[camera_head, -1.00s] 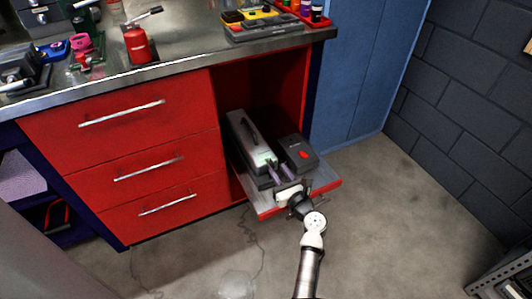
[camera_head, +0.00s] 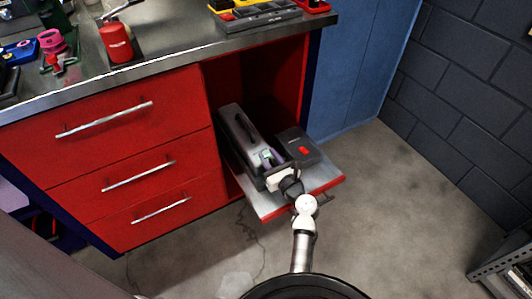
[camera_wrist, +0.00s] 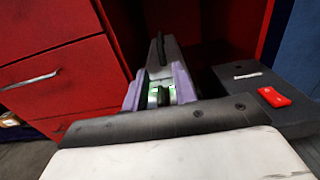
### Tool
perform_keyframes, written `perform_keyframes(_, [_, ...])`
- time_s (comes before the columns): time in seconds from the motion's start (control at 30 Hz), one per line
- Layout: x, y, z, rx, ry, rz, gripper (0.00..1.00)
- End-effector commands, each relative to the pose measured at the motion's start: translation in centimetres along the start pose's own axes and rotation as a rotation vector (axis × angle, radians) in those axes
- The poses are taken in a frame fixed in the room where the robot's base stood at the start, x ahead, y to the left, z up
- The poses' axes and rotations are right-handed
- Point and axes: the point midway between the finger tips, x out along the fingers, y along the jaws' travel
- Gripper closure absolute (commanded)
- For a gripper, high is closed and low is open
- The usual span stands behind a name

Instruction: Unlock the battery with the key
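The battery (camera_head: 238,132), a long grey case with a dark handle on top, lies on the pull-out shelf of the red bench. It also shows in the wrist view (camera_wrist: 170,50). My gripper (camera_head: 272,158) is at its near end. In the wrist view, the two purple fingers of my gripper (camera_wrist: 162,90) stand apart on either side of a small dark upright piece (camera_wrist: 165,97), which may be the key. Green-lit surfaces show beside this piece, between the fingers. I see no clear finger contact with it. The lock itself cannot be made out.
A dark box with a red switch (camera_head: 312,143) sits close to the right of the battery. The shelf (camera_head: 268,208) juts out from the open red cabinet, whose walls flank the battery. The floor to the right (camera_head: 390,190) is clear.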

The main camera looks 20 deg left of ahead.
Motion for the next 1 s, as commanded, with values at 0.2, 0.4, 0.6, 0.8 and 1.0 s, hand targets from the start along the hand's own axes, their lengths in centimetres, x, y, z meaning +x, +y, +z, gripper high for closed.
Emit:
perform_keyframes(0.2, [-0.08,0.00,-0.01,0.000,0.000,0.000,0.73])
perform_keyframes(0.4, [-0.07,0.01,-0.01,0.000,0.000,0.000,0.74])
perform_keyframes(0.6, [-0.06,0.01,-0.01,0.000,0.000,0.000,1.00])
perform_keyframes(0.8, [-0.06,0.00,0.00,0.000,0.000,0.000,1.00])
perform_keyframes(1.0, [-0.04,-0.02,0.05,0.001,-0.001,0.025,1.00])
